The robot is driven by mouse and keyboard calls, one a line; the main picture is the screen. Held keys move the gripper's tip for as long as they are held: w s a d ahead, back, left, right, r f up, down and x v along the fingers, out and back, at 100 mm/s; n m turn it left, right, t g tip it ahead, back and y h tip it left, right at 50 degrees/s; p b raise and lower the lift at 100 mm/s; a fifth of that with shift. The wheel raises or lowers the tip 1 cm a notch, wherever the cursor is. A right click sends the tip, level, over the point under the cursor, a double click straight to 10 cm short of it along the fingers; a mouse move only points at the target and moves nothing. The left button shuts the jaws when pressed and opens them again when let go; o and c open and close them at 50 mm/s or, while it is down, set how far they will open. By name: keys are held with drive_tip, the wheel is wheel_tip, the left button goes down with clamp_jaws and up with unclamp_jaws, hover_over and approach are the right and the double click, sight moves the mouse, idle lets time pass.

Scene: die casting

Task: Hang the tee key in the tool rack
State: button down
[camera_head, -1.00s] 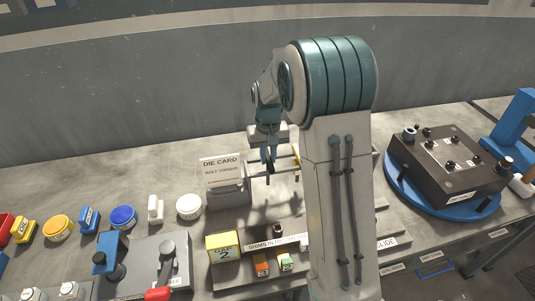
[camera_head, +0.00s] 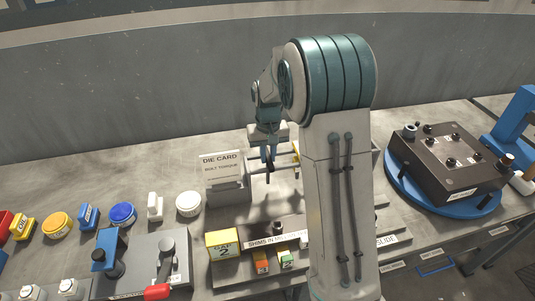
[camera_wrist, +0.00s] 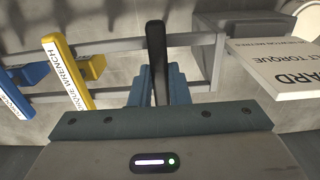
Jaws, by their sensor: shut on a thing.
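My gripper (camera_wrist: 156,90) points at the tool rack, its blue fingers shut on the tee key (camera_wrist: 157,50). The key shows as a dark bar between the fingers, crossing in front of the rack's rails. The tool rack (camera_wrist: 120,44) is a grey frame of parallel rails; it also shows in the head view (camera_head: 285,165), partly behind my arm. A yellow torque wrench (camera_wrist: 66,72) and a blue tool (camera_wrist: 20,82) hang on it, left of the key. I cannot tell whether the key touches a rail. In the head view my gripper (camera_head: 267,152) is over the rack.
A white die card (camera_head: 222,168) stands just left of the rack in the head view, close to my gripper. Shim blocks and a yellow block (camera_head: 222,244) lie in front. A black box on a blue turntable (camera_head: 440,203) is to the right.

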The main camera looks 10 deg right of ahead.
drive_tip(key=shift+f, duration=0.1)
drive_tip(key=c, duration=1.3)
unclamp_jaws()
wheel_tip(320, 180, up, 14)
drive_tip(key=s+f+t, duration=0.1)
drive_tip(key=s+f, duration=0.1)
drive_tip(key=s, duration=1.1)
drive_tip(key=s+f+t, duration=0.1)
drive_tip(key=s+t, duration=0.1)
drive_tip(key=s, duration=1.2)
drive_tip(key=shift+f+b, duration=0.35)
drive_tip(key=shift+b, duration=0.05)
